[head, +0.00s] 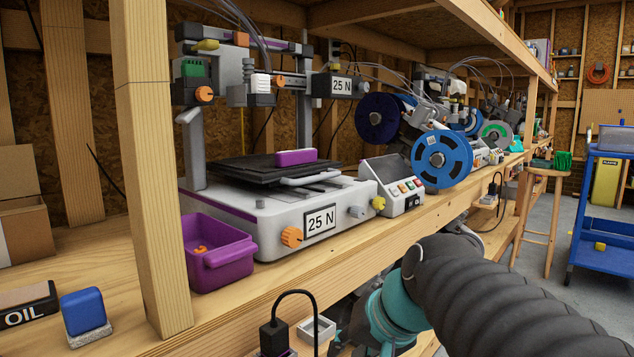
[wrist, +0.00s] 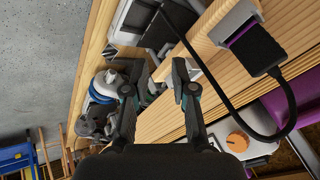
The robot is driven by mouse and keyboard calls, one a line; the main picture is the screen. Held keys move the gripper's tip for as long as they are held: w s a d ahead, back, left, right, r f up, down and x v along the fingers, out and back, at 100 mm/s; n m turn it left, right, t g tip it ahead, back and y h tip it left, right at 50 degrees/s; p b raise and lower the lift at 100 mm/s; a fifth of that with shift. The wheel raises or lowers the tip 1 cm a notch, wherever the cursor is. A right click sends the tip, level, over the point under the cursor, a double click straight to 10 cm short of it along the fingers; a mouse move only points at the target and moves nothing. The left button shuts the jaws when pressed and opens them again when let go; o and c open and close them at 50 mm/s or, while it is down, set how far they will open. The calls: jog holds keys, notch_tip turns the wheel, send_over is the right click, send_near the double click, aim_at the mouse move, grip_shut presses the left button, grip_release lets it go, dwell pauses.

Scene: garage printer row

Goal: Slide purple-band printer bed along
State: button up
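The purple-band printer (head: 225,220) stands on the wooden bench, a white machine with a "25 N" label and a purple stripe. Its dark bed (head: 240,172) carries a purple block (head: 295,157) and has a pale grey bar handle (head: 312,179) at its front. The bed is not clearly visible in the wrist view. The printer's orange knob (head: 291,237) also shows in the wrist view (wrist: 237,142). My gripper (wrist: 152,82) has its two fingers apart with nothing between them. It is low, in front of the bench edge, and its fingers are mostly hidden in the head view.
A purple bin (head: 218,250) stands at the printer's front left, beside a wooden post (head: 150,170). A black plug with a looping cable (head: 272,335) is near my gripper, also in the wrist view (wrist: 258,50). A control box (head: 393,190) and blue spool (head: 442,160) stand right.

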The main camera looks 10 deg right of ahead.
jog(key=w+d+r+m+t+y+b, duration=0.2)
jog(key=w+d+r+m+t+y, duration=0.15)
jog(key=w+r, duration=0.85)
jog(key=m+t+y+b, duration=0.1)
jog(key=m+t+y, duration=0.2)
send_near(322, 177)
jog(key=shift+g, duration=0.25)
jog(key=x, duration=1)
jog(key=shift+w+a+p, duration=0.2)
jog(key=shift+w+p, duration=0.15)
jog(key=shift+w, duration=0.05)
grip_shut()
